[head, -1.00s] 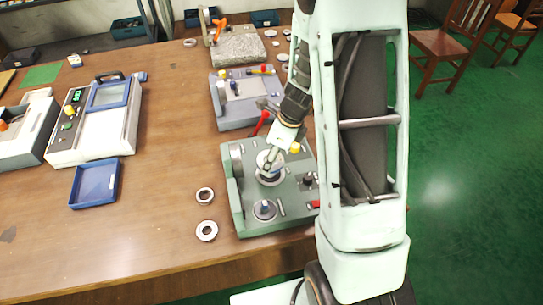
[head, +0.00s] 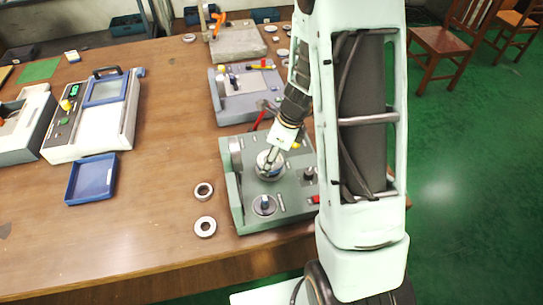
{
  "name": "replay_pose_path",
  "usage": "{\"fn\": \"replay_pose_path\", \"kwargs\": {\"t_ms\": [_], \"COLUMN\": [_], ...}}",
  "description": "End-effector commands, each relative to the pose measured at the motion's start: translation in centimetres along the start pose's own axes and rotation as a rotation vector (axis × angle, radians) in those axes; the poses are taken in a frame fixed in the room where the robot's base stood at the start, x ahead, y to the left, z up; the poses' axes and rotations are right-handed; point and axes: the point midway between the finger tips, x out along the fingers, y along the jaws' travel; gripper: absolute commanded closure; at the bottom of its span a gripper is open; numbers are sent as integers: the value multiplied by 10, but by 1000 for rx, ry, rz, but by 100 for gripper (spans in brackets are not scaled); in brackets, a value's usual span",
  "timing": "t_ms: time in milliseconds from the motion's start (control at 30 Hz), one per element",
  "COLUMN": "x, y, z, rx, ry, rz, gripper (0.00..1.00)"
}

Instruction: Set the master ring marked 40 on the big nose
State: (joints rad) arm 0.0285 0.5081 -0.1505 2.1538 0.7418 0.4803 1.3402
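The grey-green fixture (head: 240,213) stands near the table's front edge. A broad round metal seat (head: 263,174), which looks like the big nose, is at its upper middle. My gripper (head: 270,160) points down at this seat, with its fingertips over or at it. It hides part of the seat. I cannot tell whether its fingers hold a ring. A smaller round seat with a dark post (head: 264,204) is nearer the front. Two loose metal rings lie flat on the table left of the fixture, an upper ring (head: 196,191) and a lower ring (head: 197,228). No marking is readable.
A blue tray (head: 70,198) and a white instrument (head: 108,130) stand to the left. A second grey fixture (head: 228,114) and a granite block (head: 236,41) stand behind. The wooden table between tray and rings is clear.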

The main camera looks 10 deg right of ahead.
Motion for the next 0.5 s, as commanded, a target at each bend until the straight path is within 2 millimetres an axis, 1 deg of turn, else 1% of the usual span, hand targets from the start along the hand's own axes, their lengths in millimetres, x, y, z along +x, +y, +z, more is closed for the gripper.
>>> {"fn": "replay_pose_path", "kwargs": {"t_ms": [500], "x": [15], "y": [-1], "z": [-4], "rx": [0], "ry": [-1], "rz": [-2], "gripper": [90]}}
